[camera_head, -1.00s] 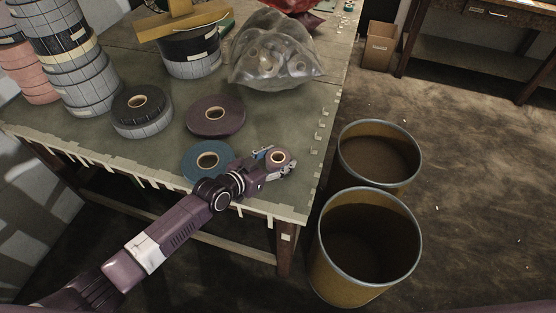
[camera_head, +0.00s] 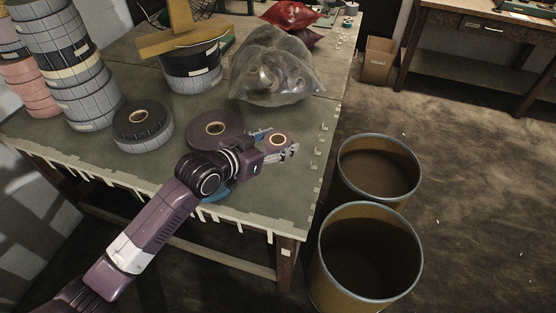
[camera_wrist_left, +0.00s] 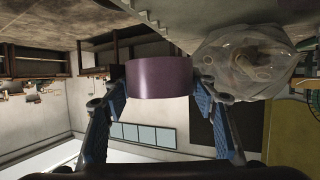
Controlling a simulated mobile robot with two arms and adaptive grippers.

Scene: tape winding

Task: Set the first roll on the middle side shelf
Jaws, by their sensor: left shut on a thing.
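A small purple tape roll with a tan core (camera_head: 277,140) is held by my left gripper (camera_head: 284,148) above the right part of the table. In the left wrist view the purple roll (camera_wrist_left: 158,78) sits between the two blue fingers (camera_wrist_left: 166,105), which press on its sides. A flat maroon roll (camera_head: 214,127) lies on the table behind my left arm, partly hidden. A blue roll (camera_head: 217,194) lies mostly hidden under the arm. My right gripper is not in view. I cannot make out a middle side shelf for certain.
The table (camera_head: 262,210) holds a black roll (camera_head: 142,122), tall stacks of rolls (camera_head: 82,95) at left and a clear plastic bag (camera_head: 275,75) behind the gripper. Two open drums (camera_head: 378,165) (camera_head: 368,255) stand right of the table. Floor further right is clear.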

